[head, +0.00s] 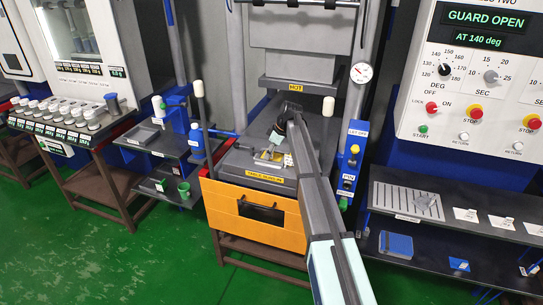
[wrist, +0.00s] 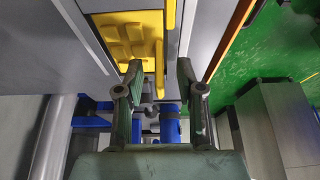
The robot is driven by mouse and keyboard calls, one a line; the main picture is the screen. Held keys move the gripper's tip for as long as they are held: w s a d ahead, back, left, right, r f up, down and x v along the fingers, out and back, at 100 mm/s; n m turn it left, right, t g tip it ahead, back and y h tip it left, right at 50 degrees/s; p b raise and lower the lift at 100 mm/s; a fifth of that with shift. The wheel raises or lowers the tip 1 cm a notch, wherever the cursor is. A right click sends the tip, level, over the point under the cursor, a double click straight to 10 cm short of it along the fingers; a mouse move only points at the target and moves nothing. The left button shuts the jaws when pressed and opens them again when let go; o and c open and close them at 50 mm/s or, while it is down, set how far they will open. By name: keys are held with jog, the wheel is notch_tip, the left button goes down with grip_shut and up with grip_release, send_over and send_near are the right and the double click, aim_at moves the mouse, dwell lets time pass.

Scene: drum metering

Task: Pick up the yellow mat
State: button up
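The yellow mat (wrist: 128,38) has raised square pads and an upright strip along its right edge in the wrist view. It lies on the grey table of the middle press; in the head view only a small yellow part (head: 266,156) shows beside my arm. My gripper (wrist: 159,68) is open. Its two fingertips are apart, one on each side of the strip's near end in the picture. I cannot tell whether either finger touches it. In the head view my gripper (head: 276,152) is small and partly hidden by my arm.
The press has an orange front (head: 258,210) and an upper block marked HOT (head: 297,87) above the table. A side shelf with a blue bottle (head: 196,140) and green cup (head: 184,190) stands left. A control panel (head: 480,75) stands right. Green floor is clear in front.

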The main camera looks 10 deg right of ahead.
grip_shut()
jog(key=shift+r, duration=0.1)
